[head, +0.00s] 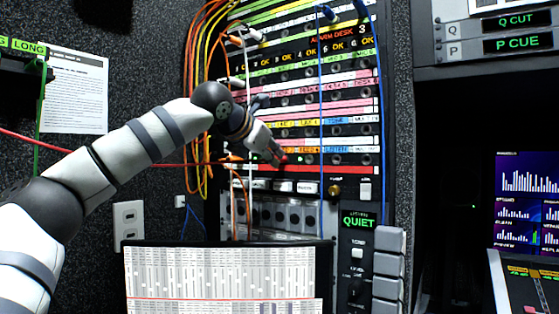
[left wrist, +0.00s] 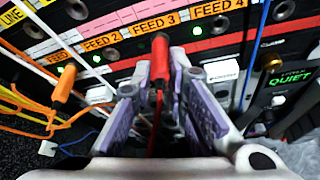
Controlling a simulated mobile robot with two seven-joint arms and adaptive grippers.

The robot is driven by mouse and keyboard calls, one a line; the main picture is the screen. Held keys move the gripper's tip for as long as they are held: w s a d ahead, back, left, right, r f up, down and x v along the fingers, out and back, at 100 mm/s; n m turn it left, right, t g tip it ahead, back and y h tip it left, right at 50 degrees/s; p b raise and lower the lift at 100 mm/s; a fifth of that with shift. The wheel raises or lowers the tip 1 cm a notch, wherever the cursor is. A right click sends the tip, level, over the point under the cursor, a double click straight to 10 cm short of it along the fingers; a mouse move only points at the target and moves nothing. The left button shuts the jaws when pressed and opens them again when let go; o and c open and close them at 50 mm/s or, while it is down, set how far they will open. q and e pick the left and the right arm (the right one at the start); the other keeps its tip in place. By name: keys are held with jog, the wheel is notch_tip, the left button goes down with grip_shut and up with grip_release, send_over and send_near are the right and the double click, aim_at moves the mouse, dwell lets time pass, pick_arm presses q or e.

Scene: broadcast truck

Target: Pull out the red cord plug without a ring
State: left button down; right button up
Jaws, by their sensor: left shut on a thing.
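The red cord plug (left wrist: 160,60) stands upright in the left wrist view, just below the FEED 3 label, with no ring visible on it. Its red cord (left wrist: 155,118) hangs down between my fingers. My left gripper (left wrist: 158,82) is shut on the plug, one finger on each side. In the head view my left gripper (head: 273,152) is at the lower rows of the patch panel (head: 330,169), and the red plug (head: 284,159) shows at its fingertips. Whether the plug's tip is inside a socket is hidden. My right gripper is in neither view.
White and blue cords cross the panel close by. Orange and yellow cords (head: 190,100) bunch at the panel's left edge. A QUIET display (head: 358,221) is at the lower right.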

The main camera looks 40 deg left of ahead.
pick_arm(q)
jog(key=shift+s+d, duration=0.15)
jog(key=shift+s, duration=1.4)
dwell(0.5)
jog(key=shift+s+d, duration=0.2)
jog(key=shift+s, duration=1.5)
jog(key=shift+s+d, duration=0.15)
jog(key=shift+s, duration=1.3)
